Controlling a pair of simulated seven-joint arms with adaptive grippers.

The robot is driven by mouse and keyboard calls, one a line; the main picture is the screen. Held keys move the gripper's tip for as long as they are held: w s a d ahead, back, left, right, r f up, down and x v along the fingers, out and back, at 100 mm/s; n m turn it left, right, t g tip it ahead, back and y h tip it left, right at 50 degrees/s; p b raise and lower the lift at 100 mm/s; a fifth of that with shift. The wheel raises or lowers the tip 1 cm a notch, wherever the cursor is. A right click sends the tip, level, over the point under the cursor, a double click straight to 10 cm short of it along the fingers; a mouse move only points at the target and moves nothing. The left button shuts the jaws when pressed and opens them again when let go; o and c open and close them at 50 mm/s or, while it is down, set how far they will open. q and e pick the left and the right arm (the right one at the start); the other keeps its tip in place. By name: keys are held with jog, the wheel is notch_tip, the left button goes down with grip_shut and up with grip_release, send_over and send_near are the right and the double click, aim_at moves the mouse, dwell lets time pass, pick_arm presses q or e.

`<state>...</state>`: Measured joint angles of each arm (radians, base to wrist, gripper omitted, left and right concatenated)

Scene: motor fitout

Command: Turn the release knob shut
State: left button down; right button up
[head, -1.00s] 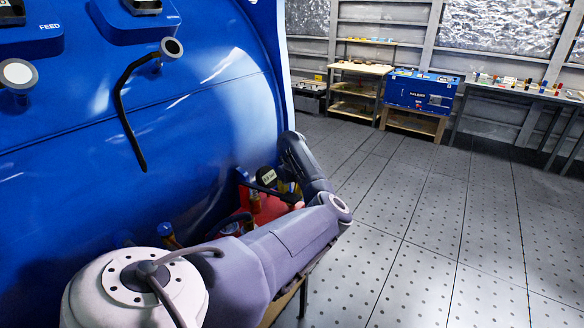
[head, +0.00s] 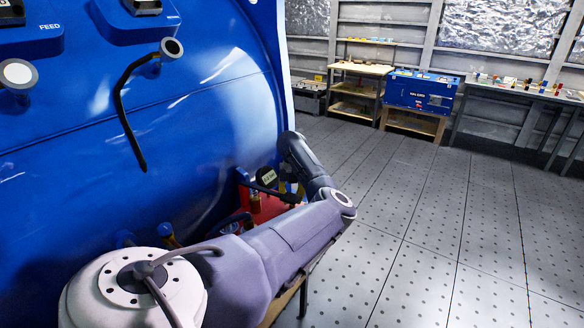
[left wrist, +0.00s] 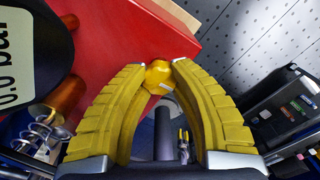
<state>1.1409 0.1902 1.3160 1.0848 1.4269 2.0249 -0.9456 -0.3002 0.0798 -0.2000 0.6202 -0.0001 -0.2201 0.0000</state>
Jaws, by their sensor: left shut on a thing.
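In the left wrist view a small yellow knob (left wrist: 158,76) sits at the edge of a red block (left wrist: 135,35). The yellow fingers of my left gripper (left wrist: 164,66) are closed on it, one fingertip on each side. How far the knob is turned cannot be told. In the head view the red block (head: 268,207) shows behind my arm, low beside the big blue tank (head: 210,110), and the knob is hidden there. My right gripper is in neither current view.
A dark gauge reading "0.0 bar" (left wrist: 28,50) stands close left of my fingers, with a metal spring (left wrist: 38,128) below it. A dark box (left wrist: 290,108) lies on the right. The perforated floor (head: 430,220) is clear; benches stand at the back.

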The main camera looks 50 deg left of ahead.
dwell(0.3)
pick_arm(q)
jog(key=c, duration=1)
grip_release()
jog(key=shift+r, duration=0.1)
notch_tip(320, 180, up, 12)
